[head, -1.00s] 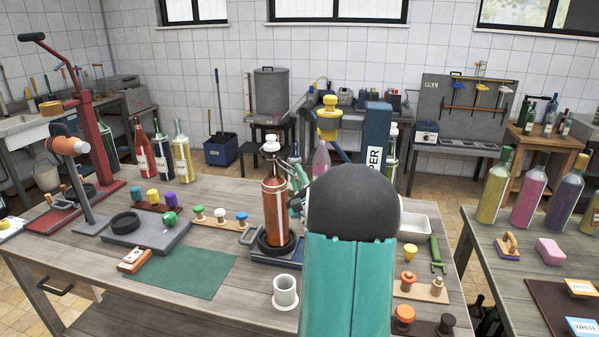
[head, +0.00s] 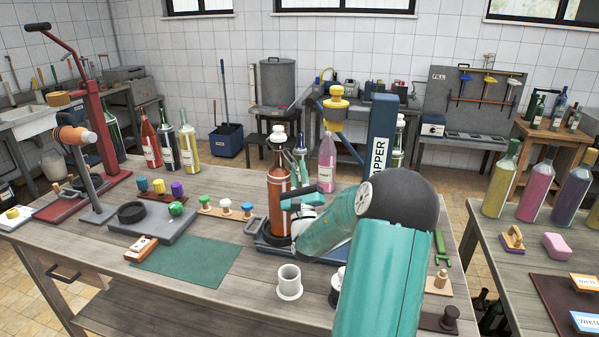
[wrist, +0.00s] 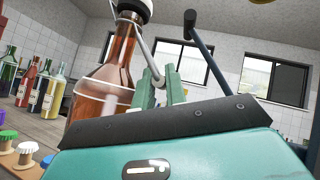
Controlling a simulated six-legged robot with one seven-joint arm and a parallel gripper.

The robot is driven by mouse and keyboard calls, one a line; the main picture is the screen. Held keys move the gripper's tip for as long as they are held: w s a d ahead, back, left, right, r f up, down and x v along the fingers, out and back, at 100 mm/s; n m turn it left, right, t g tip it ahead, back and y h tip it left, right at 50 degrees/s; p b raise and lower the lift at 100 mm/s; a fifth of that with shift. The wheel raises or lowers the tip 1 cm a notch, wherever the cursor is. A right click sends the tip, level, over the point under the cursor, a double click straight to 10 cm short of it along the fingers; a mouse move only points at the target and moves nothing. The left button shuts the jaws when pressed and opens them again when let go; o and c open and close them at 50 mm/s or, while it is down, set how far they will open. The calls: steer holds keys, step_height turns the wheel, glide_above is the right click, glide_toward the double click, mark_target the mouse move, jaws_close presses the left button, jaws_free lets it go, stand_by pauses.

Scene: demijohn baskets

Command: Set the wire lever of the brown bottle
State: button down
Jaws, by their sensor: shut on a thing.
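The brown bottle (head: 279,190) stands upright on the blue-grey base of the capper (head: 380,145), with a white stopper (head: 278,133) on its neck. In the wrist view the bottle (wrist: 108,75) is at left, close beside my gripper. Its wire lever (wrist: 145,50) runs from under the stopper down to between my fingers. My gripper (wrist: 160,88) is shut on the wire lever, to the right of the bottle. In the head view my gripper (head: 298,199) is beside the bottle's body, and my arm hides part of the capper base.
A white cup (head: 289,283) stands in front of the bottle. A grey plate (head: 160,222) with a black ring and green knob is at left, behind a green mat (head: 187,266). A pink bottle (head: 327,163) stands behind.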

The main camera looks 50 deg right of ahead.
steer(key=shift+r, duration=0.1)
steer(key=c, duration=1.5)
jaws_free()
steer(key=shift+o, duration=0.2)
steer(key=shift+n, duration=0.3)
